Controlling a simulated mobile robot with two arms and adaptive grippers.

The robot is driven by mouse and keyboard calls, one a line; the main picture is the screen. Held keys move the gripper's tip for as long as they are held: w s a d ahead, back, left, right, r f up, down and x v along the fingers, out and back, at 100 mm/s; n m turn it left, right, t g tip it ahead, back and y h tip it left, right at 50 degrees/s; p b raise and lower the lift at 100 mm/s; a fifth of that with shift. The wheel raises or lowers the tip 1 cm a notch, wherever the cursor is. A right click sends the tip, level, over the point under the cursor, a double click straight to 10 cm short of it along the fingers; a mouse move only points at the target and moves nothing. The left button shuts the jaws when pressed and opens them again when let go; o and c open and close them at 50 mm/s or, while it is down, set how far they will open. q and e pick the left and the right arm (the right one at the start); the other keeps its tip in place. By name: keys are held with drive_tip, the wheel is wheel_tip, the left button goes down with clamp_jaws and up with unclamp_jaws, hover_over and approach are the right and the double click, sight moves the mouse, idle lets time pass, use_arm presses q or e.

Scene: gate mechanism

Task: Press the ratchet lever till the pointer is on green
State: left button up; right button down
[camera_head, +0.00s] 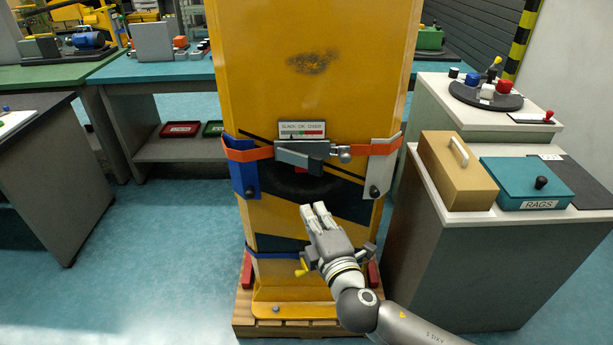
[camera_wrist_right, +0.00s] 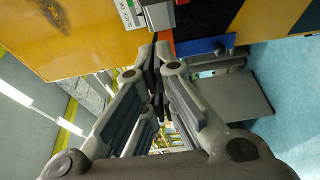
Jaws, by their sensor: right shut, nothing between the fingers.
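The ratchet lever (camera_head: 298,152) is a grey metal bar on an orange strap (camera_head: 252,152) around a tall yellow machine body (camera_head: 310,100). Its dark end (camera_head: 317,168) tilts down to the right. Just above it is a small gauge (camera_head: 302,130) marked SLACK OK OVER, with coloured bands; the pointer is too small to read surely. The gauge and the ratchet also show at the top of the right wrist view (camera_wrist_right: 158,14). My right gripper (camera_head: 317,208) is shut and empty, fingers up, below the lever and apart from it. My left gripper is out of view.
The yellow body stands on a wooden pallet (camera_head: 290,328). At right, a cabinet holds a tan case (camera_head: 455,175) and a teal RAGS box (camera_head: 530,185). Free floor lies at left.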

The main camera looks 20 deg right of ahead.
drive_tip(key=p, duration=0.2)
approach(299, 160)
drive_tip(key=a, duration=0.2)
drive_tip(key=w+d, duration=0.2)
drive_tip(key=w, duration=0.1)
drive_tip(key=shift+w+d+f, duration=0.1)
drive_tip(key=shift+d+f, duration=0.05)
drive_tip(key=shift+d, duration=0.05)
drive_tip(key=shift+d, duration=0.2)
